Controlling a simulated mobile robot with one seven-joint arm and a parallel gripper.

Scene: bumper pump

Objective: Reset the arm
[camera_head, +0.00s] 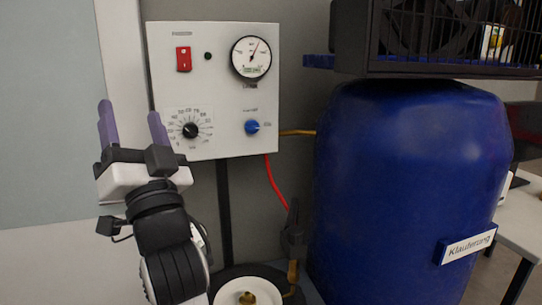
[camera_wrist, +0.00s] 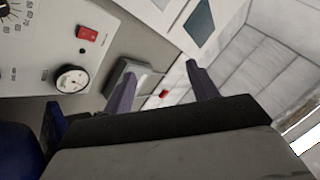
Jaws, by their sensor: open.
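My gripper (camera_head: 133,120) is in front of the left edge of the control panel in the head view, with its two purple fingers pointing up. The fingers are spread apart and nothing is between them. In the wrist view my gripper (camera_wrist: 157,85) also shows open and empty. The light grey control panel (camera_head: 222,100) carries a red switch (camera_head: 183,59), a round gauge (camera_head: 251,57), a black dial (camera_head: 190,130) and a blue knob (camera_head: 252,127). My gripper covers part of the panel's lower left side. I cannot tell whether it touches the panel.
A large blue barrel (camera_head: 400,190) stands right of the panel, with a black crate-like unit (camera_head: 440,35) above it. A red hose (camera_head: 274,185) hangs below the panel. A white round plate (camera_head: 247,290) is at the bottom. A white table (camera_head: 520,215) stands at the right.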

